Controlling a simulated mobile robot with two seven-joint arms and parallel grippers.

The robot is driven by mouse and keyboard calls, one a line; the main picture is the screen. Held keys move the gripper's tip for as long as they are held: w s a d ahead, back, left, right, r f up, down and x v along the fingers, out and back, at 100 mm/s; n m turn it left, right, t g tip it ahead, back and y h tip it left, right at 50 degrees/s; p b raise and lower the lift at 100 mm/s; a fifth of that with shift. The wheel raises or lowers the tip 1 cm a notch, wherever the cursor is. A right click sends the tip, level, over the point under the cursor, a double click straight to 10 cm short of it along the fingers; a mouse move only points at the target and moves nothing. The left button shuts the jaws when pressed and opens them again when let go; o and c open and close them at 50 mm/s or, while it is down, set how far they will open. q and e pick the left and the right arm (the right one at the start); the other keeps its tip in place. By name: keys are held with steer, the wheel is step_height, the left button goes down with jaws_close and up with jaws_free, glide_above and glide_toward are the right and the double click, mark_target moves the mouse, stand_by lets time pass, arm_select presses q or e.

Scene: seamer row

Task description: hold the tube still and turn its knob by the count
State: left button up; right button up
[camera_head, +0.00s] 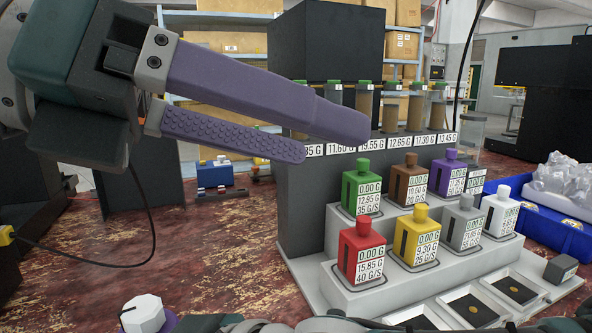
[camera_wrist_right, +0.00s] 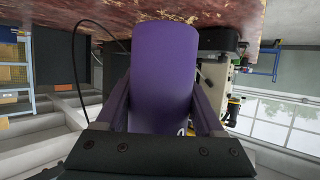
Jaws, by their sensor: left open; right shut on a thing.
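A purple tube (camera_wrist_right: 163,75) fills the middle of the right wrist view, between the two fingers of my right gripper (camera_wrist_right: 160,112), which is shut on it. In the head view a white faceted knob (camera_head: 143,313) shows at the bottom left, with a little of the purple tube (camera_head: 170,323) beside it; the rest is below the frame. My left gripper (camera_head: 332,139) is open and empty, high in front of the rack. Its two purple fingers point right, well above and apart from the knob.
A stepped rack (camera_head: 320,284) holds coloured dispensers, including a red one (camera_head: 361,250) and a green one (camera_head: 362,188), with number labels. Shallow trays (camera_head: 530,283) lie before it. A blue crate (camera_head: 564,228) of white bags stands right.

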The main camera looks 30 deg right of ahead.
stand_by(0.3)
steer(key=o, duration=1.5)
